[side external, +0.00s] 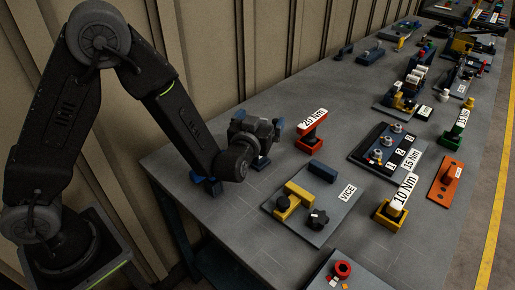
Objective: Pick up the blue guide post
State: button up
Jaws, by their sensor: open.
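My gripper (258,133) is at the near left part of the table, at the end of my bent black arm. It is small and dark here, and its fingers are hard to make out. Nothing is clearly held.
Right of my gripper stand a red "20 Nm" tool (311,138) and a grey VICE plate (340,203) with yellow blocks and a black knob. Further right are a "15 Nm" board (362,155) and a yellow "10 Nm" holder (389,217). The table's front left is clear.

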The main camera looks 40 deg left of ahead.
jog(key=shift+x, duration=1.35)
jog(key=shift+c, duration=0.4)
jog(key=c, duration=1.5)
